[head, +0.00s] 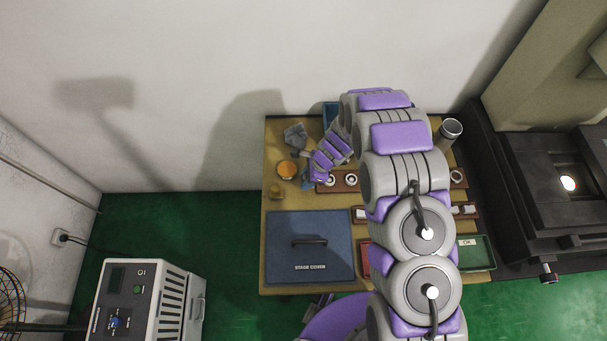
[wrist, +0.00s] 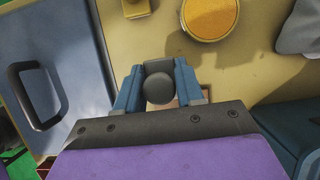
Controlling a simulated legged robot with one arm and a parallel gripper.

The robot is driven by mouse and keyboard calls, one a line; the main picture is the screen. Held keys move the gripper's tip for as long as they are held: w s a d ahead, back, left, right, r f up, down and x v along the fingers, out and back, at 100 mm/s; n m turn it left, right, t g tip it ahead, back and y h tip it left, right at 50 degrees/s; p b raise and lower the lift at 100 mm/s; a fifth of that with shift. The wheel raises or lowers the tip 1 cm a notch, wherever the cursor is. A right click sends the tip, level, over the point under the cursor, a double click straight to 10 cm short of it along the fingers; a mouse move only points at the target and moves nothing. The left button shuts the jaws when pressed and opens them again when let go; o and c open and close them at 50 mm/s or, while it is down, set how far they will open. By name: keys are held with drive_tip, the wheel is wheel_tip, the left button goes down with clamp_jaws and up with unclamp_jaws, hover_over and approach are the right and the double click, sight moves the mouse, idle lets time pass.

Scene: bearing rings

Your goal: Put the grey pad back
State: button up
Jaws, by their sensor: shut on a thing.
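My gripper (wrist: 160,88) is shut on a dark grey piece with a round knob (wrist: 159,89), which looks to be the grey pad, in the wrist view. The piece is between the two blue-grey fingers; its underside is hidden, so I cannot tell whether it touches the board. In the head view my gripper (head: 309,179) is low over the tan board, right of the orange round pad (head: 287,170) and above the blue stage cover. The held piece cannot be made out there. The orange pad also shows at the top of the wrist view (wrist: 210,14).
A crumpled grey cloth (head: 296,136) lies at the board's back left. The blue stage cover (head: 310,256) with a handle fills the front left. A brown rack with rings (head: 351,179) is right of my gripper. A small yellowish block (head: 276,192) sits at the left edge.

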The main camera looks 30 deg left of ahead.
sight(305, 176)
drive_tip(key=shift+w+a, duration=0.4)
drive_tip(key=shift+w, duration=0.2)
drive_tip(key=shift+w+r, duration=0.1)
drive_tip(key=shift+w, duration=0.65)
drive_tip(key=x, duration=0.2)
drive_tip(key=b+x, duration=0.1)
drive_tip(key=shift+w+f, duration=0.3)
drive_tip(key=shift+f, duration=0.05)
drive_tip(key=shift+a+f, duration=0.15)
drive_tip(key=shift+f, duration=0.1)
drive_tip(key=shift+c, duration=0.4)
drive_tip(key=shift+r, duration=0.15)
drive_tip(key=shift+d, duration=0.4)
drive_tip(key=o, duration=1.1)
drive_tip(key=shift+a+f, duration=0.2)
drive_tip(key=shift+a, duration=0.1)
